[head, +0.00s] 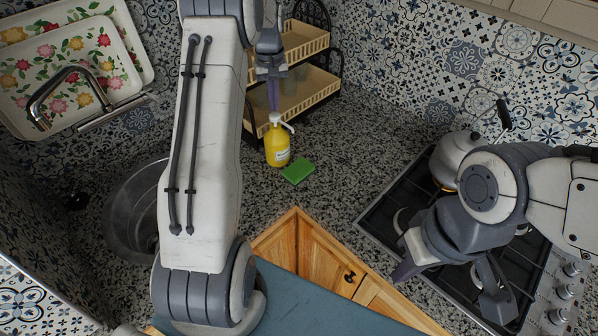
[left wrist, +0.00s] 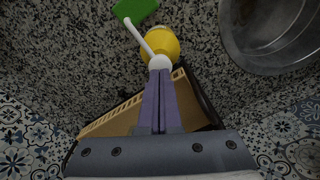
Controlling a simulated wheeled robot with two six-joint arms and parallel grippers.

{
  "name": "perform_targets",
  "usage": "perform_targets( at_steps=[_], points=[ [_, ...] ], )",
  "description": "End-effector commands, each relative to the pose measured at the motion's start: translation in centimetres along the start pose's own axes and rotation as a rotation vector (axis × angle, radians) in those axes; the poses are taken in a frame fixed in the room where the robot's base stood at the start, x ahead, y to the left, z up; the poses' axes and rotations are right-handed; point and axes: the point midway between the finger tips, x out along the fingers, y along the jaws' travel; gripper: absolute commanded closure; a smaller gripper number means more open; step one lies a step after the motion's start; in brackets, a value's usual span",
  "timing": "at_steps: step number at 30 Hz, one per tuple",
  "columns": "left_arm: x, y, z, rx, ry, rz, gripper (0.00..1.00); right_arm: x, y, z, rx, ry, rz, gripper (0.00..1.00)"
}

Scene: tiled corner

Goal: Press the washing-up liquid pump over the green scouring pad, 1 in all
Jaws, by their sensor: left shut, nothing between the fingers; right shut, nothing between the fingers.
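The yellow washing-up liquid bottle (head: 277,148) stands upright on the speckled worktop, with a white pump head (head: 279,120) and spout. The spout points toward the green scouring pad (head: 298,172), which lies flat just right of the bottle. Both bottle (left wrist: 162,42) and pad (left wrist: 134,9) show in the left wrist view. My left gripper (head: 273,108) is shut and empty, pointing down directly above the pump head. Its tips look at or very near the pump top; contact cannot be told. My right gripper (head: 403,272) is shut and empty, over the hob's front left.
A wooden two-tier rack (head: 300,95) stands close behind the bottle. A round sink (head: 128,212) and tap (head: 62,88) are at the left. A kettle (head: 455,152) sits on the hob (head: 374,217) at the right. Worktop between pad and hob is clear.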

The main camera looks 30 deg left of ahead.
Motion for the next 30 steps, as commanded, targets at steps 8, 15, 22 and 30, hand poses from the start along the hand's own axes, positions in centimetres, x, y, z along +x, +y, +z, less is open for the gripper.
perform_targets(
  at_steps=[8, 15, 22, 30],
  points=[
    [0.2, 0.0, 0.0, 0.0, 0.0, 0.0, 1.0, 0.1, 0.0, 0.0, 0.0, 0.0, 0.0, 1.0],
    [1.0, 0.0, 0.0, 0.0, -0.001, 0.0, 1.0, 0.5, 0.0, 0.0, 0.0, 0.0, 0.0, 1.0],
    [1.8, 0.0, 0.0, 0.0, 0.0, 0.0, 1.0, 0.9, 0.1, 0.1, 0.0, 0.0, 0.0, 1.0],
    [2.8, 0.0, 0.0, 0.0, -0.001, 0.0, 1.0, 1.4, 0.1, 0.1, 0.0, 0.0, 0.0, 1.0]
  ],
)
